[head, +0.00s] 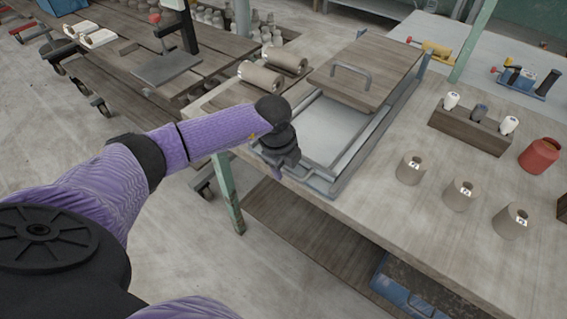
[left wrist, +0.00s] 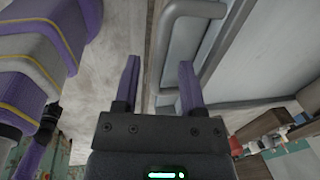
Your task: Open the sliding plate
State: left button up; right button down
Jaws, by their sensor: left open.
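The sliding plate (head: 382,62) is a wooden board with a grey bar handle (head: 352,75). It sits over the far part of a grey metal frame (head: 347,183) on the workbench. The near part of the frame is uncovered and shows a pale grey surface (head: 325,128). My left gripper (head: 279,165) is at the near left corner of the frame, well short of the plate's handle; its fingers are mostly hidden in the head view. In the left wrist view the fingers (left wrist: 158,80) are apart and empty, with a grey bent bar (left wrist: 192,10) just beyond them. My right gripper is out of sight.
Brown cylinders (head: 260,77) lie left of the frame. Several numbered clay cylinders (head: 410,168) stand to its right, with a wooden block (head: 470,130) holding small bottles and a red jar (head: 539,155) behind. Bare bench top lies between the frame and cylinders.

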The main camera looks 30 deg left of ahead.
pick_arm(q)
notch_tip(320, 180, up, 10)
jog(key=s+p, duration=0.1)
jog(key=p, duration=0.2)
jog(key=shift+s+f, duration=0.15)
jog(key=shift+s, duration=0.2)
jog(key=shift+c, duration=0.2)
